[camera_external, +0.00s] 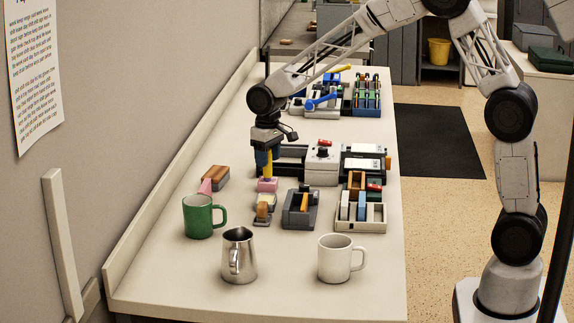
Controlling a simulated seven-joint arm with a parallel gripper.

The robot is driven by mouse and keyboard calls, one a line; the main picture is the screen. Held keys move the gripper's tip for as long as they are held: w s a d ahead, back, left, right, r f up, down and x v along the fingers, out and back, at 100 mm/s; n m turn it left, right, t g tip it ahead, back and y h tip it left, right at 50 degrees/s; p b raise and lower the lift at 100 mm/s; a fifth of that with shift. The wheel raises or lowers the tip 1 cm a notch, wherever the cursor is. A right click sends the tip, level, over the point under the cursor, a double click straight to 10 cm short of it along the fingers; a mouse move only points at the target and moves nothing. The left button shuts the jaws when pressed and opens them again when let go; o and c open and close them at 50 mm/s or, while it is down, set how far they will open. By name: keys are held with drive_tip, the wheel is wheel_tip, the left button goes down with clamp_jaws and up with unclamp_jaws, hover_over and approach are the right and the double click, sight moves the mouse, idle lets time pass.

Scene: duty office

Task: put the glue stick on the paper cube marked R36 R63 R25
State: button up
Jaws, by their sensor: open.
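My gripper (265,162) points down over the left middle of the table, and its jaws are open. An upright yellow stick-shaped thing (268,167) shows at the jaws, just above or touching a small pink block (267,185). I cannot tell whether this is the glue stick, nor whether it rests on the block. A white block (322,170) with a black knob-like thing on top stands to the right of my gripper. No marking R36 R63 R25 can be read at this size, so I cannot tell which block is the marked paper cube.
A green mug (199,217), a steel pitcher (239,258) and a white mug (335,261) stand in front. A tape dispenser (263,211), a grey tray (300,218) and a divided white tray (372,226) are nearer my gripper. Coloured organisers (366,98) stand behind. The table's near left is clear.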

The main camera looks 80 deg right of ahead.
wheel_tip(320, 180, up, 11)
idle(0.5)
idle(0.4)
drive_tip(key=shift+s+a+r, duration=0.25)
drive_tip(key=shift+s+a, duration=0.05)
drive_tip(key=shift+a, duration=0.05)
drive_tip(key=s+a+r+n+t, duration=0.1)
drive_tip(key=s+a+r, duration=0.2)
drive_tip(key=s+a, duration=0.6)
drive_tip(key=s+a+r+n, duration=0.2)
drive_tip(key=s+a+r, duration=0.1)
drive_tip(key=s+a, duration=0.55)
drive_tip(key=s+a+f+n, duration=0.1)
drive_tip(key=s+a+f, duration=0.1)
drive_tip(key=s, duration=1)
drive_tip(key=s+a+f+n+t, duration=0.1)
drive_tip(key=s+a, duration=0.4)
drive_tip(key=s, duration=0.7)
drive_tip(key=shift+s+a+f+t, duration=0.2)
drive_tip(key=shift+s+f+t, duration=0.15)
drive_tip(key=shift+f, duration=0.3)
